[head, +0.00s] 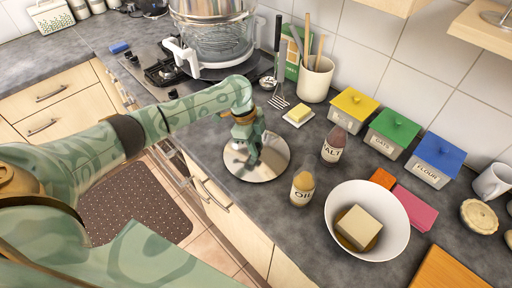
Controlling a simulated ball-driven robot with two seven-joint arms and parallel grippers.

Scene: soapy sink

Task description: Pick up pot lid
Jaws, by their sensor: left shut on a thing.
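The pot lid (265,171) is a round, shiny metal disc near the counter's front edge. My left gripper (247,157) is over the lid's middle and shut, with its fingers around the place of the knob. The knob is hidden by the fingers. I cannot tell whether the lid rests on the counter or is slightly raised. A large steel pot (215,40) stands on the stove at the back. My right gripper is not in view.
The oil bottle (302,188) stands close to the lid's right, with the salt bottle (335,145) behind. A white bowl (338,227) holds a pale block. Grey counter (225,113) is bare between lid and stove.

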